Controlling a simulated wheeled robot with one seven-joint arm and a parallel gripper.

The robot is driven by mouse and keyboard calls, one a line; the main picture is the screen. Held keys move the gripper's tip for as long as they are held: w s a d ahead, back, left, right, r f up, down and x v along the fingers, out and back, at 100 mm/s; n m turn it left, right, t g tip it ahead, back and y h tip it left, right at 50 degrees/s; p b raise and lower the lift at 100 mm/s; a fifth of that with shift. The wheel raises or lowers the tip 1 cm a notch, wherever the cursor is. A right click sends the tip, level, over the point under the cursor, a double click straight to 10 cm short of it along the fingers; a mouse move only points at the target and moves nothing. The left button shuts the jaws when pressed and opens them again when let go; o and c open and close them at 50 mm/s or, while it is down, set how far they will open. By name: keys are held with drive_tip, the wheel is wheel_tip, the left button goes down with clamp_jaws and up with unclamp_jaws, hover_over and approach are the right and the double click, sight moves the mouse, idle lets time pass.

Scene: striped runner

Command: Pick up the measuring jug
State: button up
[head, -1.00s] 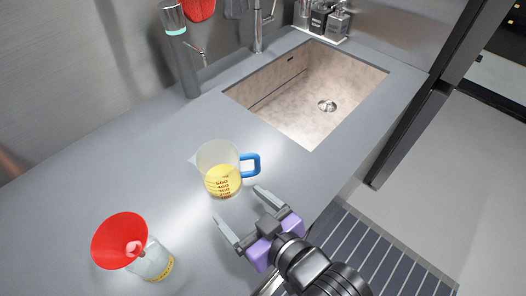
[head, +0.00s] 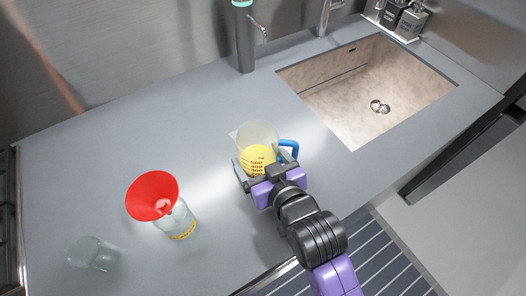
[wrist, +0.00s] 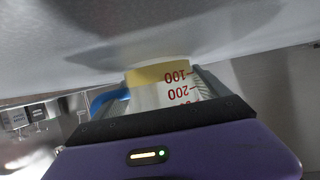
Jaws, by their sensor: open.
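The measuring jug (head: 257,137) is clear with yellow contents, red markings and a blue handle on its right. It stands upright on the grey counter in the head view. My gripper (head: 266,164) is open at the jug's near side, one finger to the left of it and the other on the right by the handle. I cannot tell whether the fingers touch it. In the wrist view the jug (wrist: 160,88) appears upside down just beyond the gripper body, with its lower markings showing. Part of the jug is hidden behind my gripper.
A bottle (head: 177,219) with a red funnel (head: 152,195) on it stands left of my gripper. A clear glass (head: 93,253) is farther left. The sink (head: 365,90) lies to the right, and a grey dispenser (head: 244,38) stands behind. The counter's back left is clear.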

drive_tip(key=c, duration=1.2)
drive_tip(key=shift+r, duration=0.1)
drive_tip(key=shift+c, duration=0.2)
